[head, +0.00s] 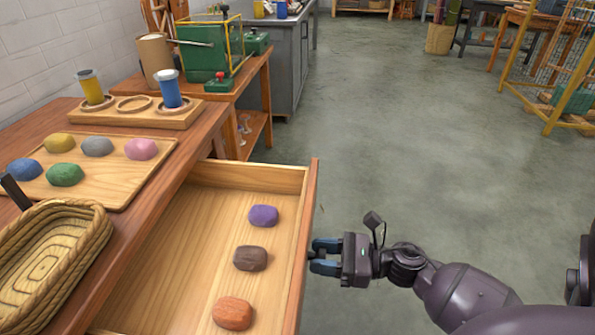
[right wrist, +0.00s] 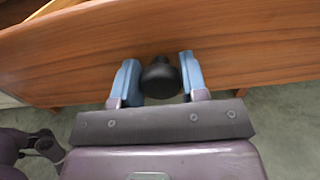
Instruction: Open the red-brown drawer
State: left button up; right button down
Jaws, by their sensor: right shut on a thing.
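The red-brown drawer (head: 178,255) stands pulled out from the wooden table in the head view, its pale inside showing. A purple skein (head: 263,215), a brown skein (head: 250,258) and an orange skein (head: 232,313) lie in it. My right gripper (head: 318,257) is at the outer face of the drawer front. In the right wrist view its blue fingers sit on either side of a round black knob (right wrist: 159,77) on the drawer front (right wrist: 240,50), shut on it. The knob is hidden in the head view. My left gripper is not in view.
On the table are a wooden tray (head: 128,190) with several coloured skeins, a woven basket (head: 95,240) and a stand (head: 140,117) with yellow and blue spools. A green machine (head: 205,50) stands behind. The grey floor right of the drawer is clear.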

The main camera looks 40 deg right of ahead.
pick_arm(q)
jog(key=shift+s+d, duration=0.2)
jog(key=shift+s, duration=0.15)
pick_arm(e)
jog(key=shift+v, duration=2.4)
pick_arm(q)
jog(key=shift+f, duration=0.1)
pick_arm(e)
jog(key=c, duration=0.7)
grip_release()
jog(key=shift+s+d, duration=0.1)
pick_arm(q)
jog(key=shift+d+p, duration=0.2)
jog(key=shift+p, duration=0.4)
pick_arm(e)
jog(key=v, duration=1)
jog(key=shift+s+d, duration=0.2)
jog(key=shift+s, duration=0.05)
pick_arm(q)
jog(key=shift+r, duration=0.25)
